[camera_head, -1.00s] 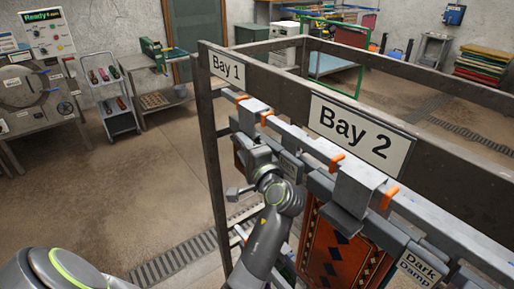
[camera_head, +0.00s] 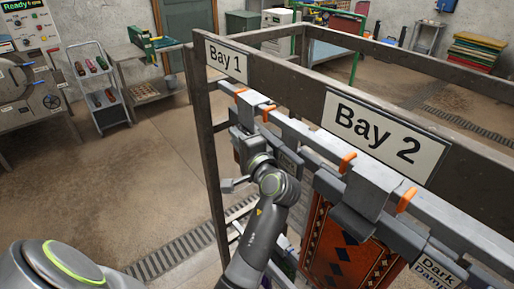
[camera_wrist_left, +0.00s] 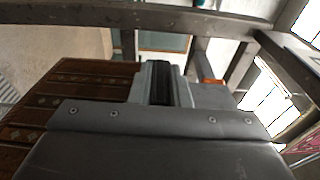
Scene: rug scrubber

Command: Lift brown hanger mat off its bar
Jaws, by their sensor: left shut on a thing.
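My left gripper (camera_head: 244,137) is at the hanger rail under the Bay 1 sign, just below a grey hook bracket (camera_head: 252,103). In the left wrist view its fingers (camera_wrist_left: 163,84) are shut on a grey hanger part between them. The brown mat (camera_wrist_left: 72,92), with rows of pale pattern, hangs at the left of that view beside the fingers. In the head view the wrist and arm hide most of this mat. I cannot tell whether its hook still touches the bar (camera_head: 318,140). My right gripper is out of view.
An orange-red patterned mat (camera_head: 335,245) hangs close by on the right under the Bay 2 sign (camera_head: 382,136), beside a "Dark Damp" label (camera_head: 437,268). The frame post (camera_head: 206,150) stands just left of my gripper. Open floor (camera_head: 130,195) lies further left.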

